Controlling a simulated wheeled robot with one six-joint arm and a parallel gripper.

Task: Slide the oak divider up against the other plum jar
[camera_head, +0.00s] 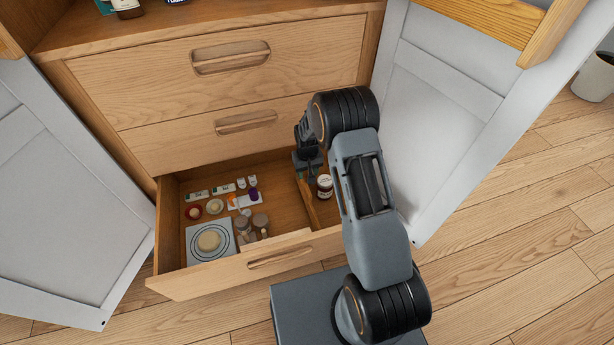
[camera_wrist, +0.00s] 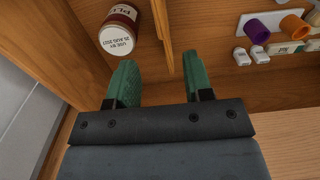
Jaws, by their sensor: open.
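The oak divider (camera_head: 306,199) stands in the open bottom drawer, running front to back right of the middle. In the wrist view the divider (camera_wrist: 163,38) reaches down between the green fingertips of my gripper (camera_wrist: 159,72). The fingers are apart and a gap shows beside the divider. My gripper (camera_head: 307,160) is at the divider's back end in the head view. A plum jar (camera_head: 325,186) with a white lid stands just right of the divider, a small gap away. In the wrist view the jar (camera_wrist: 119,29) shows part of a "PLU" label, beyond the left finger.
Left of the divider, the drawer (camera_head: 270,262) holds a round beige item on a ringed mat (camera_head: 195,240), several small jars, a purple cup (camera_head: 253,194) and white labelled pieces. Open white cabinet doors (camera_head: 440,110) flank it. Another jar (camera_head: 127,8) is on the shelf above.

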